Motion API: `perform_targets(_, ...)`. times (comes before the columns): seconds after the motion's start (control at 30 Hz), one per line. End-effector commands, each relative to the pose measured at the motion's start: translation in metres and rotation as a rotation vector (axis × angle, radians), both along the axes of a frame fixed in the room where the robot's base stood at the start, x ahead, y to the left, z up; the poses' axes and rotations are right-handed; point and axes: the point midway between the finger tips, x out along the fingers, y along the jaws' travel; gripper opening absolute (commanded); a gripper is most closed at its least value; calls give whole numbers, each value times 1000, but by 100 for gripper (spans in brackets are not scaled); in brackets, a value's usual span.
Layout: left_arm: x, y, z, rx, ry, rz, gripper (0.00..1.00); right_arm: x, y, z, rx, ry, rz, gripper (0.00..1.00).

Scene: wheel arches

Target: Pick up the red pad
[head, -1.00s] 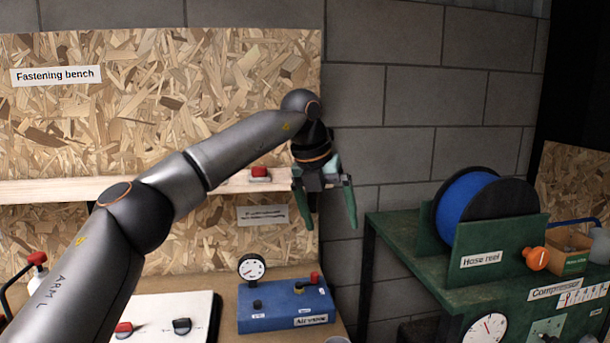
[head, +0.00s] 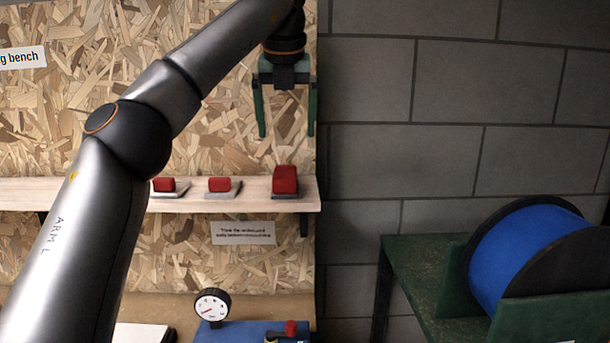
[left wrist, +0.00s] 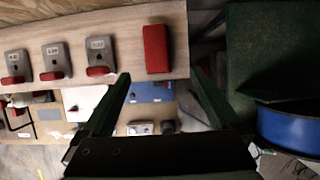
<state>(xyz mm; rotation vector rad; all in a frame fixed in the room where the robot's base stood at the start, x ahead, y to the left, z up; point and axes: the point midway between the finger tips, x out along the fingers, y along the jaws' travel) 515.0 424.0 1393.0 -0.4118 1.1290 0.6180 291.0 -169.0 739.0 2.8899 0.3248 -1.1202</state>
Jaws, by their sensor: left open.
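The red pad (head: 285,179) is a larger red block at the right end of the light wooden shelf (head: 255,204). It also shows whole in the left wrist view (left wrist: 156,48), lying near the shelf's edge. My left gripper (head: 286,133) points down above the pad in the head view, open and empty, with its green fingers apart. In the left wrist view, the fingers (left wrist: 160,77) spread on either side of the line to the pad, and a gap shows between them and it. My right gripper is not in view.
Several grey pieces with red parts (left wrist: 55,60) stand in a row on the shelf beside the pad. A chipboard panel backs the shelf. A blue box with a gauge (head: 212,305) sits below. A blue hose reel (head: 515,258) stands right. Space right of the shelf end is open.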

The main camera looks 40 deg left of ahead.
Motion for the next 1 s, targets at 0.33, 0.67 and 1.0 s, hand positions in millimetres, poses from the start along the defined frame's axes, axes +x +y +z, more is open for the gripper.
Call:
perform_targets(0.33,15,14,-51,-1,4,-1,96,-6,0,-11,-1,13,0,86)
perform_targets(0.67,25,25,-76,0,3,1,96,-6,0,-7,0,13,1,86)
perform_targets(1.0,38,40,-112,0,1,-2,96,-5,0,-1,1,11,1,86)
